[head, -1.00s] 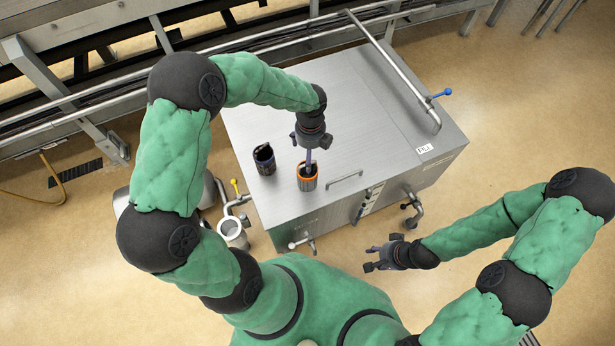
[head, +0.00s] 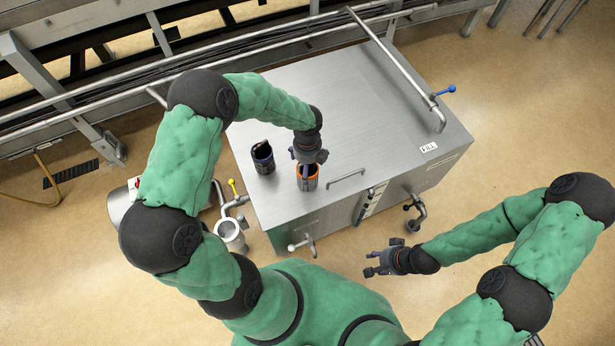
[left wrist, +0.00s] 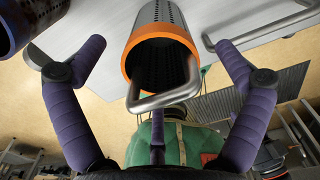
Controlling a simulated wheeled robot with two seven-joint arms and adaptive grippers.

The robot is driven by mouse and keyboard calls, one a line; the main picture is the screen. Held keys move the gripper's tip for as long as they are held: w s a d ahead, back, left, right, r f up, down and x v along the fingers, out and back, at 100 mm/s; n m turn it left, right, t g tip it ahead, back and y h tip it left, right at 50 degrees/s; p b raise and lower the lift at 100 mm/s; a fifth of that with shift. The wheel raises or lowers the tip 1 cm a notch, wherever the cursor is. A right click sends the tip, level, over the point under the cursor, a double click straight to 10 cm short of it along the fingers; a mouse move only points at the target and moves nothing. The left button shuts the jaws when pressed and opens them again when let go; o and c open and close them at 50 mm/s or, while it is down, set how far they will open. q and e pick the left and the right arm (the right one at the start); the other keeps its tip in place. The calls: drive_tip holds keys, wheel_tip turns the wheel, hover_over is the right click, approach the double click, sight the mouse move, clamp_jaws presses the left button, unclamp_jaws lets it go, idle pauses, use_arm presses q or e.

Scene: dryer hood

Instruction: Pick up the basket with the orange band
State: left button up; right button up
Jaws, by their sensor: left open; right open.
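The basket with the orange band (head: 307,180) stands on the steel cabinet top near its front edge. My right gripper (head: 372,264) is open and empty, in front of the cabinet, low and away from the basket.
A second basket with a dark blue band (head: 263,158) stands to the left on the cabinet top (head: 350,110). A cabinet handle (head: 346,178) lies just right of the orange-banded basket. Pipes and a white cup-shaped fitting (head: 230,233) are at the cabinet's left side.

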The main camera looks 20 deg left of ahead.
use_arm(q)
drive_tip(key=shift+f, duration=0.35)
drive_tip(key=shift+r, duration=0.1)
drive_tip(key=c, duration=1.2)
drive_tip(key=shift+c, duration=0.2)
